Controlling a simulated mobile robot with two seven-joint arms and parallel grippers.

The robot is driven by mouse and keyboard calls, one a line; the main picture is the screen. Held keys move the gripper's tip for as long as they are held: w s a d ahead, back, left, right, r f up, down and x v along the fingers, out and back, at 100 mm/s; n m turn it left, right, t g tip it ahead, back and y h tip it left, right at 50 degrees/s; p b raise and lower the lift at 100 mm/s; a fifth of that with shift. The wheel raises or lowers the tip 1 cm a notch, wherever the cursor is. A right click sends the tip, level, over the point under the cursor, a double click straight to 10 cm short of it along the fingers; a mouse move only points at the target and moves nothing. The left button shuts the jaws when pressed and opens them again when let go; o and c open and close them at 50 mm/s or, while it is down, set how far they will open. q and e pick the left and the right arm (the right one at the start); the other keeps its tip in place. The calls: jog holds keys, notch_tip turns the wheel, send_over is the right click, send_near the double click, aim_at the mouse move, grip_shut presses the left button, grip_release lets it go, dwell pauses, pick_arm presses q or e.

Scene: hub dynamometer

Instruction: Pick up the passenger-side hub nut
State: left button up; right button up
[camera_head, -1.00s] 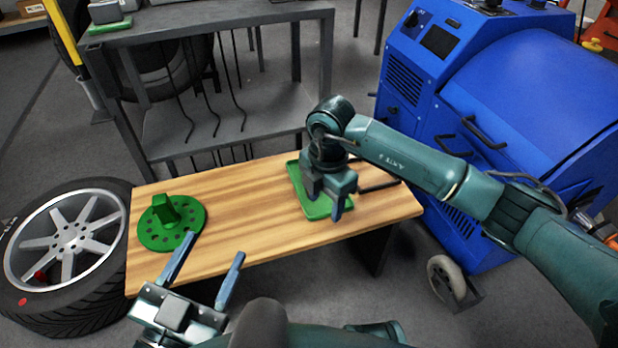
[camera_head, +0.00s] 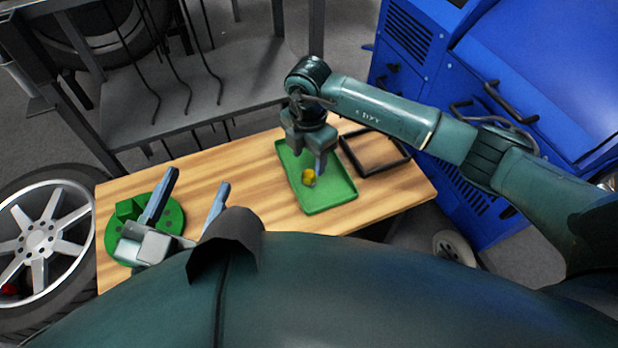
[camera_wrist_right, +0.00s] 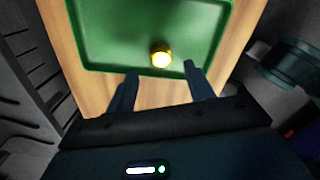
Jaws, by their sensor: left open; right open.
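A small yellow hub nut (camera_head: 308,178) lies in the green tray (camera_head: 330,199) on the wooden bench. It also shows in the right wrist view as a bright yellow nut (camera_wrist_right: 161,56), just beyond the fingertips and between their lines. My right gripper (camera_head: 309,170) points down over the tray, open and empty, with its fingers close to the nut; it is open in the right wrist view (camera_wrist_right: 160,82) too. My left gripper (camera_head: 198,184) is open and empty at the bench's left part, in front of a green round plate with holes (camera_head: 172,219).
The wooden bench (camera_head: 240,165) is clear between the plate and the tray. A black square frame (camera_head: 375,153) lies right of the tray. A wheel (camera_head: 40,238) stands at the left, a grey rack (camera_head: 200,104) behind, and a blue machine (camera_head: 490,60) at the back right.

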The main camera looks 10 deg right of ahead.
aim_at(309, 173)
notch_tip(309, 173, down, 6)
jog(key=b, duration=0.2)
jog(key=shift+s+r+b, duration=0.1)
jog(key=shift+r+b, duration=0.05)
jog(key=shift+b, duration=0.25)
jog(key=shift+f, duration=0.2)
jog(key=shift+r, duration=0.1)
jog(key=c, duration=0.5)
pick_arm(q)
jog(key=shift+d+f+n, duration=0.2)
jog(key=shift+d+n, duration=0.05)
jog(key=shift+n, duration=0.05)
pick_arm(e)
grip_shut()
